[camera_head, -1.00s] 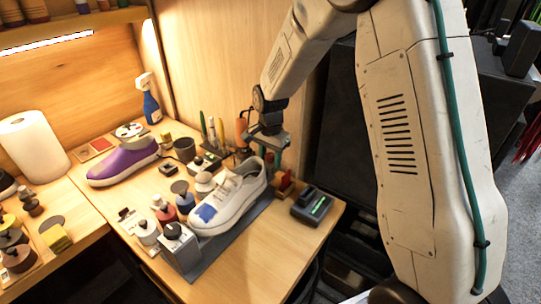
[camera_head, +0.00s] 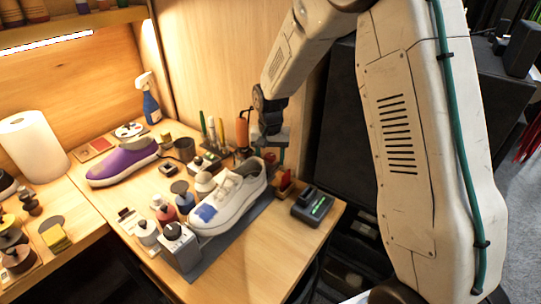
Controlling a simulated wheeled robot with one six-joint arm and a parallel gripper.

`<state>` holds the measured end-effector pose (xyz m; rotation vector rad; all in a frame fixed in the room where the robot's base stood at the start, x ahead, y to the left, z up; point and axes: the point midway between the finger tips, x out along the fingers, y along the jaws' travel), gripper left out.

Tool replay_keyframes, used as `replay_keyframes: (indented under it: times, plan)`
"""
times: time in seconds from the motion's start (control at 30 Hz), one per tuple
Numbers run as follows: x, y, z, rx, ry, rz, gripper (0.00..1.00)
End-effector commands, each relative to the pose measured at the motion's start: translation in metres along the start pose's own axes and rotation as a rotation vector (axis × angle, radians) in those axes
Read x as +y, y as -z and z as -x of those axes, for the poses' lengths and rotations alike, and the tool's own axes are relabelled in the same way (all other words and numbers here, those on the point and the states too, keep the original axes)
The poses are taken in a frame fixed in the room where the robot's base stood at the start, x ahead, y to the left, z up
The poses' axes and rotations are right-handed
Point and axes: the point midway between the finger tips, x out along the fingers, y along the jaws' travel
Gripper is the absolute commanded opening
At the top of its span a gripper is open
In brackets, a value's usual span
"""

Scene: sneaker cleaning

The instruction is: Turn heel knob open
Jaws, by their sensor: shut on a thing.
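A white sneaker (camera_head: 235,200) with a blue patch on its toe sits on a dark grey holder (camera_head: 235,240). A grey block with a dark round top (camera_head: 178,247) stands at the toe end of the holder. My gripper (camera_head: 274,158) points down at the heel end of the sneaker, at the back right. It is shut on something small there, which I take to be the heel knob. The knob is mostly hidden behind the fingers, and its turn cannot be seen. A small red part (camera_head: 284,182) stands just right of the heel.
A black device with a green display (camera_head: 312,206) sits right of the sneaker, near the table's edge. A purple shoe (camera_head: 122,161), several small bottles and a blue spray bottle (camera_head: 150,103) stand to the left. The front right of the table is clear.

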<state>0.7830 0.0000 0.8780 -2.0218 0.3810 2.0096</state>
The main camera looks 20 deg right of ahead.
Motion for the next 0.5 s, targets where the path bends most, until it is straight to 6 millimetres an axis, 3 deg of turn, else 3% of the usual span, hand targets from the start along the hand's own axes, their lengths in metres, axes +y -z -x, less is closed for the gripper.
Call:
replay_keyframes:
  times: [0.5]
  plan:
    - [0.0022,-0.0065,-0.0032,-0.019,-0.007,0.202,0.38]
